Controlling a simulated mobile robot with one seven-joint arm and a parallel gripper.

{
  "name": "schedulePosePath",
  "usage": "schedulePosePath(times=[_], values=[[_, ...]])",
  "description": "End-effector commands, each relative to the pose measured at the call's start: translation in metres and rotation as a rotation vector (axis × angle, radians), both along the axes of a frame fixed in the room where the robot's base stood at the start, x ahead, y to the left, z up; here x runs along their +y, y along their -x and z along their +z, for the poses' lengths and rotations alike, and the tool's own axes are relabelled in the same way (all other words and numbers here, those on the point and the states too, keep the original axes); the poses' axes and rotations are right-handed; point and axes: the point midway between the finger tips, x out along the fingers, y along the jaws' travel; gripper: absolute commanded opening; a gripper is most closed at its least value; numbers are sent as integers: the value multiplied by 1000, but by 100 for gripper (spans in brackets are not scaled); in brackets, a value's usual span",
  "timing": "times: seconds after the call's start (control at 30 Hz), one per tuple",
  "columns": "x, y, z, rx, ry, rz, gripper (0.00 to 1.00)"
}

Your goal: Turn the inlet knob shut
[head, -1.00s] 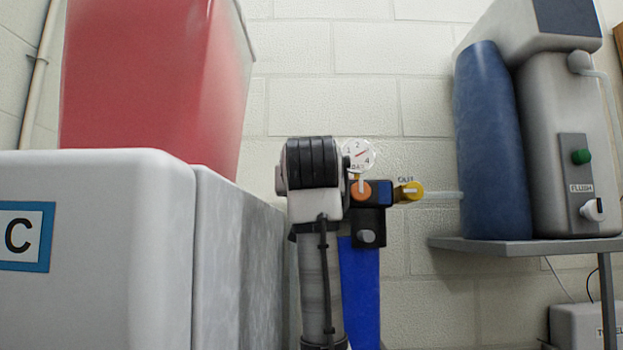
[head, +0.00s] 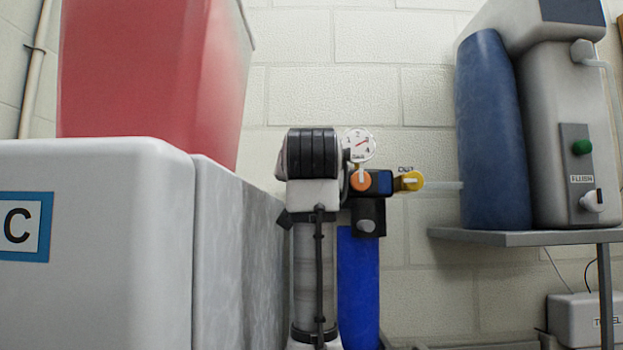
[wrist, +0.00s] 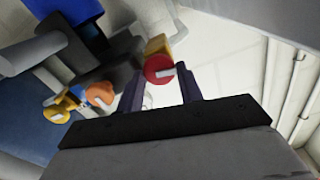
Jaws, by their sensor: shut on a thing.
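A red knob (wrist: 160,68) with a white pointer stands by a brass-coloured fitting (wrist: 157,46) in the wrist view. My gripper (wrist: 165,76) has its two dark fingers on either side of this knob and is shut on it. No label is readable on it, and my arm hides it in the head view. An orange knob (head: 360,181) with its pointer up and a yellow knob (head: 409,181) marked OUT show right of my arm. A round gauge (head: 359,145) sits above them, over the blue filter housing (head: 358,290).
A white cabinet marked C (head: 95,245) with a red container (head: 150,80) on top stands close on the left. A grey shelf (head: 500,237) with a dispenser (head: 560,140) is at the right. A clear tube runs from the yellow knob's side towards it.

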Motion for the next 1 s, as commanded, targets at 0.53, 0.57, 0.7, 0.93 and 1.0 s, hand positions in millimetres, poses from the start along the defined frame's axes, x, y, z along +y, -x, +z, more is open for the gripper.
schedulePosePath(times=[0.53, 0.57, 0.7, 0.93, 1.0], values=[[-1, 1, 1, -4, -186, 0, 39], [-1, 1, 1, -4, -186, 0, 43], [-1, 1, 1, -3, -186, -1, 56], [-1, 1, 0, -2, -185, -1, 56], [-1, 4, 0, -3, -185, 0, 56]])
